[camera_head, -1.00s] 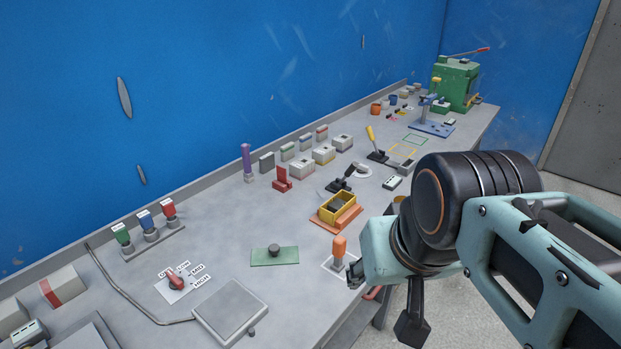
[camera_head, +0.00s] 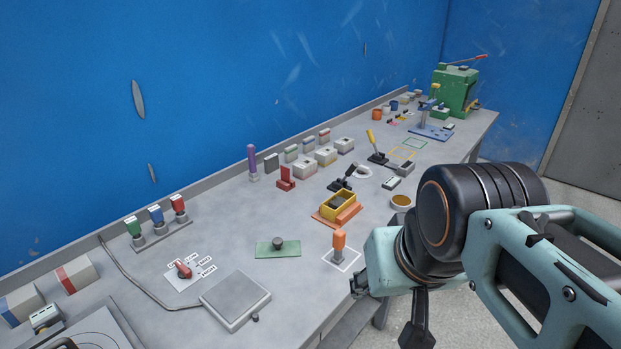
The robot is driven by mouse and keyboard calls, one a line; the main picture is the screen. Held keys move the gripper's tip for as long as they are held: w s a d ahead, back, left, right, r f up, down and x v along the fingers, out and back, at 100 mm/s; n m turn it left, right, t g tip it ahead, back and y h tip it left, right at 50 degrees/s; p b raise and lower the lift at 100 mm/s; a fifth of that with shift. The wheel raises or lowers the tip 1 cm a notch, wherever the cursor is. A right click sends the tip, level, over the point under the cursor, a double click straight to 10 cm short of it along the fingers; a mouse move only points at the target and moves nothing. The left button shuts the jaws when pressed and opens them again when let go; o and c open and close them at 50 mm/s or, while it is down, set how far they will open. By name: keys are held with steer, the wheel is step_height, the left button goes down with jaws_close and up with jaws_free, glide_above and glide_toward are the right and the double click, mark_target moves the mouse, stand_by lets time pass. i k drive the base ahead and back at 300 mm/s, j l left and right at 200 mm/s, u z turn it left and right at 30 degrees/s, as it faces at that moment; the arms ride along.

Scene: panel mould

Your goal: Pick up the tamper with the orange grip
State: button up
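The tamper with the orange grip (camera_head: 339,243) stands upright inside a white outlined square near the front edge of the bench. My gripper (camera_head: 357,284) is at the front edge, just right of and nearer than the tamper. It looks apart from the tamper. Its fingers are small and partly hidden by my wrist, so I cannot tell whether they are open or shut.
A yellow mould box on an orange base (camera_head: 338,207) stands behind the tamper. A green plate with a dark knob (camera_head: 278,248) lies to its left, and a grey scale platform (camera_head: 236,298) lies nearer. A small bowl (camera_head: 401,202) stands right. Bare bench (camera_head: 225,235) lies left.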

mark_target(339, 243)
steer(key=i+l+u, duration=0.4)
steer(key=l, duration=0.15)
steer(key=i+l+u, duration=0.4)
steer(key=l, duration=0.25)
steer(key=k+l+z, duration=0.1)
steer(key=l+z, duration=0.25)
steer(key=j+u, duration=0.45)
